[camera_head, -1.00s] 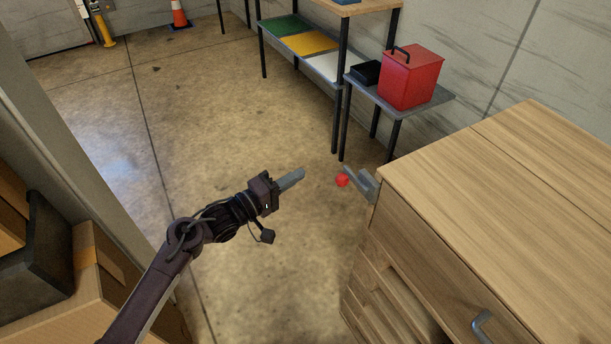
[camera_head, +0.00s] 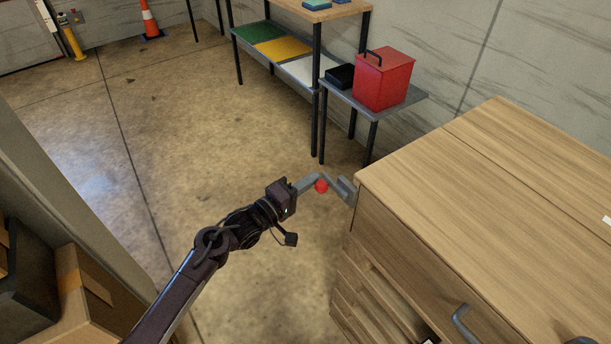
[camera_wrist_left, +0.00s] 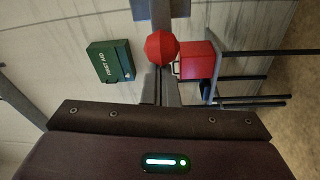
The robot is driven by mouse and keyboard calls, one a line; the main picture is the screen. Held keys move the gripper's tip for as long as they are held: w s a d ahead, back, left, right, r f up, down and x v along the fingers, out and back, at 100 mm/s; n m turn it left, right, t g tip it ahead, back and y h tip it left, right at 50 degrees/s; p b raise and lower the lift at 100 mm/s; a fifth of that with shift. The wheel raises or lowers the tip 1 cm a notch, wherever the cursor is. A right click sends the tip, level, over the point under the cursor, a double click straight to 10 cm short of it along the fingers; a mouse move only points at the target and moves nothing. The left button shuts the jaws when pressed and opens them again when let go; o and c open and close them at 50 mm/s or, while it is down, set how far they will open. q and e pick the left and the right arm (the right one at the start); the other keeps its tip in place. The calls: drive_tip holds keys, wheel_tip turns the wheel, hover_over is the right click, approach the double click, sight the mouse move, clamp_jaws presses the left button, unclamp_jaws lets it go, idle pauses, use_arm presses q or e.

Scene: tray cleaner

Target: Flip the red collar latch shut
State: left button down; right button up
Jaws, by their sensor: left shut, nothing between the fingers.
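The red knob of the latch (camera_head: 321,186) sits at the end of a grey metal lever (camera_head: 342,186) that sticks out from the left side of the wooden cabinet. My left gripper (camera_head: 312,180) is shut and empty, its fingertips right beside the knob. In the left wrist view the red knob (camera_wrist_left: 162,47) is just beyond the tips of the closed fingers (camera_wrist_left: 160,82). I cannot tell whether they touch. My right gripper is not in view.
The wooden cabinet (camera_head: 480,190) with drawers fills the right. A red box (camera_head: 384,80) stands on a small grey table behind. Cardboard boxes (camera_head: 85,310) are at the lower left. A green first aid box (camera_wrist_left: 110,62) hangs on the wall. Floor between is clear.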

sight(335, 187)
use_arm(q)
drive_tip(key=s+d+p, duration=0.1)
drive_tip(key=s, duration=0.1)
drive_tip(key=s+d+p, duration=0.2)
drive_tip(key=shift+s+d+r, duration=0.1)
drive_tip(key=shift+s+d, duration=0.1)
drive_tip(key=shift+s, duration=0.15)
